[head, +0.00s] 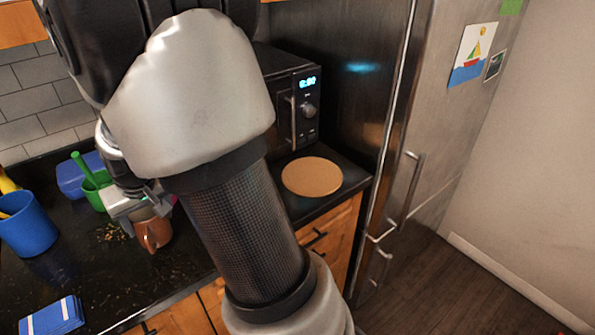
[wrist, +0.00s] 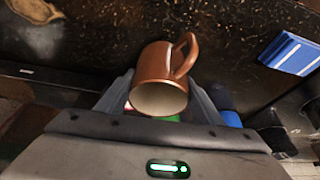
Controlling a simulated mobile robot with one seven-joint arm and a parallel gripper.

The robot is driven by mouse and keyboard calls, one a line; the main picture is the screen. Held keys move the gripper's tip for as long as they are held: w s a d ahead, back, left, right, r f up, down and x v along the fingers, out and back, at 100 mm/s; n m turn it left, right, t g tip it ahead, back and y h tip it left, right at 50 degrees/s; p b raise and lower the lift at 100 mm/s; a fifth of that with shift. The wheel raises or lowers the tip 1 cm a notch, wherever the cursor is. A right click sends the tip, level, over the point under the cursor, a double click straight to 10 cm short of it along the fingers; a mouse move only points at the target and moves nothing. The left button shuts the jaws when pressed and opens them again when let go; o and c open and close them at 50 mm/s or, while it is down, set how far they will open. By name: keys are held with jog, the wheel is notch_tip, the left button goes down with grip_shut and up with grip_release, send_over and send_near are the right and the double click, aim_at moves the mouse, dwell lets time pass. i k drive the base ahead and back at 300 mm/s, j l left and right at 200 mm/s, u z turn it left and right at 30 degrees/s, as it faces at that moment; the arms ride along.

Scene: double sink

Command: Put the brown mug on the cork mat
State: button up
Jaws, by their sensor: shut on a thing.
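The brown mug (head: 154,234) shows below my gripper (head: 132,208) in the head view, near the counter's front edge. In the wrist view the mug (wrist: 158,82) sits between the two fingers of my gripper (wrist: 160,98), its open mouth towards the camera and its handle to the upper right. My gripper is shut on the mug. I cannot tell whether the mug touches the counter. The cork mat (head: 312,176) is a round tan disc, bare, on the counter right of my arm, in front of the microwave.
A blue cup (head: 27,226), a green cup (head: 97,190) and a blue container (head: 75,176) stand at the left. A blue and white item (head: 52,316) lies at the front left. The microwave (head: 298,105) and fridge (head: 408,190) border the mat. My arm hides the middle counter.

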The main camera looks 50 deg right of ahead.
aim_at(310, 177)
jog(key=l+z, duration=0.45)
jog(key=l, duration=0.15)
jog(key=l+z, duration=0.4)
jog(key=l, duration=0.2)
jog(key=i+j, duration=0.05)
